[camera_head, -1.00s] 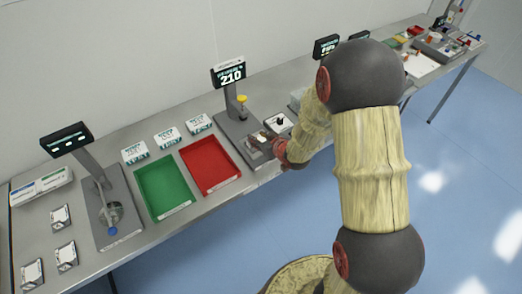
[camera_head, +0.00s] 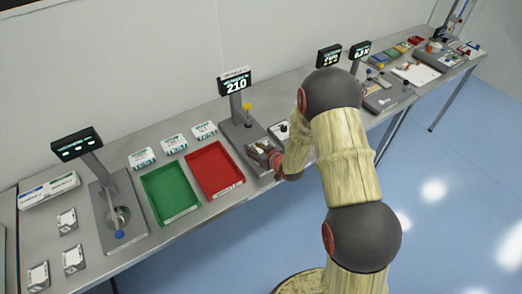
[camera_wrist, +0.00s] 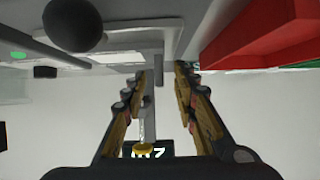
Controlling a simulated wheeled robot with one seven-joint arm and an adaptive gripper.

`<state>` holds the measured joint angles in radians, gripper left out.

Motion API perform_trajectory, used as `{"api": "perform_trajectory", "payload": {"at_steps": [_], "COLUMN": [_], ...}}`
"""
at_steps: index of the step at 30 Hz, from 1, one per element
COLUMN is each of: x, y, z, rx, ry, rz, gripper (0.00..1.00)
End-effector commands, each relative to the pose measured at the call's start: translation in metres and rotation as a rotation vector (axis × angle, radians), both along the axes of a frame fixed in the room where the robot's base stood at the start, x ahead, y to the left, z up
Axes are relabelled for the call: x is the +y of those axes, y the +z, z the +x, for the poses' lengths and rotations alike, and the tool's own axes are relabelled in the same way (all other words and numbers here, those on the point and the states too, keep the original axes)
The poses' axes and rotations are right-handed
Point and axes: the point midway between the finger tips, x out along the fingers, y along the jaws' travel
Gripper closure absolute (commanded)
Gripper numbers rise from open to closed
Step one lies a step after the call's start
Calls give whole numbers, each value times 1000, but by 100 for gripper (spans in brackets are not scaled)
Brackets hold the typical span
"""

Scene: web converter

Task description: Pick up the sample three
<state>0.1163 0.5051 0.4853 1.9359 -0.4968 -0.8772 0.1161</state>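Three small light sample-like pieces lie at the left end of the bench in the head view: an upper one (camera_head: 67,221), a middle one (camera_head: 73,259) and a front one (camera_head: 38,275). I cannot read which is sample three. My gripper (camera_head: 262,149) is low over the device with the 210 display (camera_head: 236,84), right of the red tray (camera_head: 214,167), far from those pieces. In the wrist view my gripper (camera_wrist: 162,75) has its two fingers apart, with a grey post visible between them. I see nothing held.
A green tray (camera_head: 168,193) stands left of the red one, with several small labelled boxes behind them. A device with a tilted screen (camera_head: 77,144) stands left of the green tray. More devices crowd the bench's right end. The blue floor in front is clear.

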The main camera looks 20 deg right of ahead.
Motion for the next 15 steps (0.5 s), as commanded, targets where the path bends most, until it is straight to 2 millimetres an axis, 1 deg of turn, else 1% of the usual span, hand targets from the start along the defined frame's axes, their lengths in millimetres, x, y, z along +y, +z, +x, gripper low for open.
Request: {"api": "perform_trajectory", "payload": {"at_steps": [3, 9, 15], "x": [1, 1, 1], "y": [-1, -1, -1], "z": [4, 4, 4], "rx": [-1, -1, -1], "ry": [-1, -1, -1], "rz": [0, 0, 0], "gripper": [71, 72, 83]}}
